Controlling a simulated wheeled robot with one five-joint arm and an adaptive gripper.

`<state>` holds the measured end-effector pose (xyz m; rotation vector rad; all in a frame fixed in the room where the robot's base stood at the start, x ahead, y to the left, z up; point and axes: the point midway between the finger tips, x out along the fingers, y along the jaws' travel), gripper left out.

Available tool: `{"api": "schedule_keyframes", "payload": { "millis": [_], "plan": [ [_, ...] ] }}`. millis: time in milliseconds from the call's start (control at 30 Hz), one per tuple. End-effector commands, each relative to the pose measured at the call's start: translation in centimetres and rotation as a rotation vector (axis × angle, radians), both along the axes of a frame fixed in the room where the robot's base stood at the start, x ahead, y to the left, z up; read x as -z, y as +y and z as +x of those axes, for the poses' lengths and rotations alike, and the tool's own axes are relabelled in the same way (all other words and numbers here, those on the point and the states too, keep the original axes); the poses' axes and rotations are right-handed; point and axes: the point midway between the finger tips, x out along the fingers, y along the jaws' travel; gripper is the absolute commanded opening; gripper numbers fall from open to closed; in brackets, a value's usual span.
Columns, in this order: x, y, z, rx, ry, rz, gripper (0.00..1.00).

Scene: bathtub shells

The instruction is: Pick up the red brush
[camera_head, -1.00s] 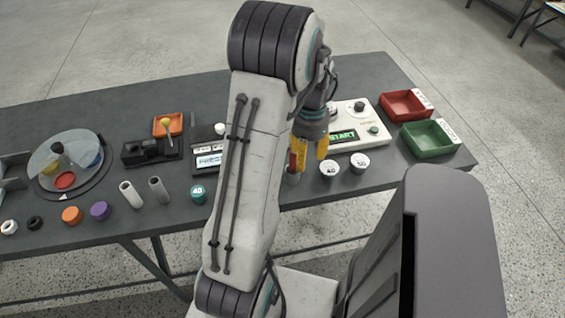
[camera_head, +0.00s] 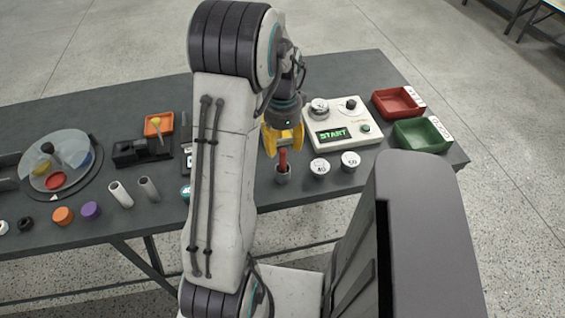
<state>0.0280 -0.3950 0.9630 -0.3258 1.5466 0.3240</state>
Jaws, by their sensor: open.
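The red brush (camera_head: 283,162) stands upright in a small grey cup (camera_head: 283,177) near the front edge of the dark table. Its upper part shows just under my gripper; the part inside the cup is hidden. My gripper (camera_head: 284,149) has yellow fingers spread apart. It is open, pointing down over the brush, with one finger to the left and one to the right of it in the picture. I cannot tell whether either finger touches it.
Two white-lidded cups (camera_head: 320,167) stand right of the grey cup. A white START device (camera_head: 370,140) is behind them, with red (camera_head: 397,114) and green (camera_head: 394,136) trays further right. Several items stand at left, including grey tubes (camera_head: 121,195). My arm hides part of the table.

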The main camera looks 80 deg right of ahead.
Motion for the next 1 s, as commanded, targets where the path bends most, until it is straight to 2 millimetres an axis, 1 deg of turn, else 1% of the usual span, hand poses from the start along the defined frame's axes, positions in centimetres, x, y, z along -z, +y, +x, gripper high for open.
{"api": "schedule_keyframes", "payload": {
  "millis": [133,367,700,833,1000],
  "plan": [
    [0.9,0.1,0.0,0.031,-0.001,0.004,0.49],
    [2.5,0.0,0.0,0.031,-0.001,0.004,0.49],
    [6.3,-0.5,0.0,0.03,-0.001,0.004,0.49],
    [7.1,-0.5,0.0,0.029,0.0,0.002,0.49],
    [7.3,-0.5,0.0,0.029,-0.001,0.001,0.49]
  ]
}}
